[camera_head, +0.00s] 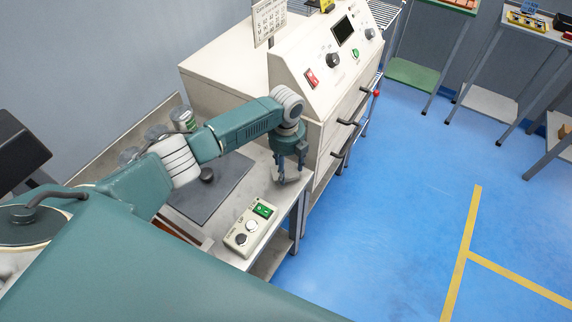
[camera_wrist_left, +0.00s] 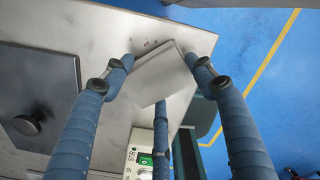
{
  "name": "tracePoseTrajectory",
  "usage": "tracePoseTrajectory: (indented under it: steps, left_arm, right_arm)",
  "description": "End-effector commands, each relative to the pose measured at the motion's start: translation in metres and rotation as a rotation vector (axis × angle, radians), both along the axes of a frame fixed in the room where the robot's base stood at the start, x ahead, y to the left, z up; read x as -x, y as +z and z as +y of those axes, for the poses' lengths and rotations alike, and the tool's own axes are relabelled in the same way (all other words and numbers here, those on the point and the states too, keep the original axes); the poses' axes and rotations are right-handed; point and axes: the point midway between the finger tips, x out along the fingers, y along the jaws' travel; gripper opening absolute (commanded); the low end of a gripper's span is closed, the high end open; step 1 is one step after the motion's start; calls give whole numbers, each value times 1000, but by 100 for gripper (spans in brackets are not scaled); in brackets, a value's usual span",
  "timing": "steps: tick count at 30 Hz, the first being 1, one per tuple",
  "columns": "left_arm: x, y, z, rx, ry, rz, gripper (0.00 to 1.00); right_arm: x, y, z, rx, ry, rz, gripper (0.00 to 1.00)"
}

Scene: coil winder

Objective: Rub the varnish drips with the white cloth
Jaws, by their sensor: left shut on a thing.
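My left gripper (camera_head: 288,174) is low over the right end of the metal bench (camera_head: 232,218). In the left wrist view its fingers (camera_wrist_left: 163,70) close around the edges of the white cloth (camera_wrist_left: 158,80), which looks pale grey and flat with a pointed corner. In the head view the cloth is mostly hidden by the fingers. I cannot tell whether the cloth touches the bench. My right gripper is in neither view.
A control box (camera_head: 250,228) with buttons and a green switch sits on the bench near the gripper. A dark grey plate (camera_head: 225,186) with a black knob lies to the left. A large cream machine (camera_head: 235,62) stands behind. Blue floor (camera_head: 400,210) is clear at right.

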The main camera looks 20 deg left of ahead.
Motion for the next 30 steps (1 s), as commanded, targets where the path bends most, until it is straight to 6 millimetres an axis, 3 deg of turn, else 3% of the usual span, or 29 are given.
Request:
tracePoseTrajectory:
  steps: [6, 30]
  left_arm:
    - [20, 2, 4, -4, 1, 10, 35]
    - [64, -5, 11, -4, 2, 13, 35]
  right_arm:
    - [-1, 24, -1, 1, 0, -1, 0]
    - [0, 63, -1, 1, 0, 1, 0]
